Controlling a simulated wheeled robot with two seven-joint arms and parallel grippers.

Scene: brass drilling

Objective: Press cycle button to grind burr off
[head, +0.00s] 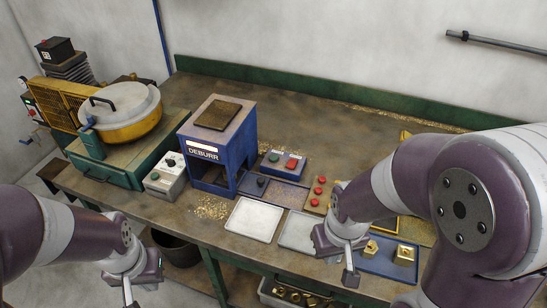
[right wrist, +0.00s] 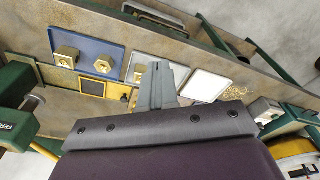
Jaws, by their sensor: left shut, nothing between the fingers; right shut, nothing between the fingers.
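The blue deburr machine (head: 216,150) stands mid-bench, labelled DEBURR, with an opening at its front. My left gripper (head: 130,292) is shut and empty at the lower left. The burr is too small to see.
Brass parts (head: 404,255) sit on a blue tray (head: 380,266) at the right. Two pale trays (head: 252,220) lie in front of the machine. A panel with red buttons (head: 320,191) and a grey knob box (head: 166,176) flank it. A yellow-green machine (head: 122,112) stands left.

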